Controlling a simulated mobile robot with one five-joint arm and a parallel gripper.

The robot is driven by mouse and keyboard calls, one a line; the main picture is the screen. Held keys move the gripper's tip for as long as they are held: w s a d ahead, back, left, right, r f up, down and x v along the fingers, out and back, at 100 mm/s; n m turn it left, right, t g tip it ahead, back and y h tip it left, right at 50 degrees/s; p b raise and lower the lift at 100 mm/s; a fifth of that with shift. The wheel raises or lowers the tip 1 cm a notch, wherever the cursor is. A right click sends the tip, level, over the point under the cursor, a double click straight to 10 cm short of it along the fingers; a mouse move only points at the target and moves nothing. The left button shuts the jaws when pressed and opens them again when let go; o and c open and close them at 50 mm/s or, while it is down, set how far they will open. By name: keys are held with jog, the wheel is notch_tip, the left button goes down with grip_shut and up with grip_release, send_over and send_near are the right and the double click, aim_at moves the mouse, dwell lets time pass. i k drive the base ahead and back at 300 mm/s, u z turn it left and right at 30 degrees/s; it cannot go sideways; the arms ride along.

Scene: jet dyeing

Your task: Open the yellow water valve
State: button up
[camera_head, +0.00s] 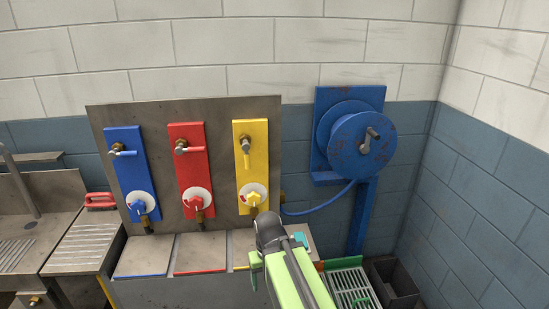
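The yellow panel (259,170) is the rightmost of three colored panels on a metal backboard. Near its top is a brass valve with a handle (245,146) that points down. Lower down, a yellow star-shaped knob (253,198) sits on a white dial with a red mark. My light green arm rises from the bottom of the view. My gripper (268,226), dark grey at the arm's end, appears just below the yellow knob; whether it touches anything is unclear.
The blue panel (126,165) and red panel (187,160) have sideways handles above and knobs below. A blue hose reel (352,135) stands to the right. A green-edged grate (352,288) and dark bin (392,285) are low right. A metal sink (35,225) is left.

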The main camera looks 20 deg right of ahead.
aim_at(245, 146)
jog(key=k, duration=1.25)
jog(key=u, duration=0.2)
jog(key=i, duration=1)
jog(key=u, duration=0.75)
jog(key=i, duration=0.75)
jog(key=u, duration=0.6)
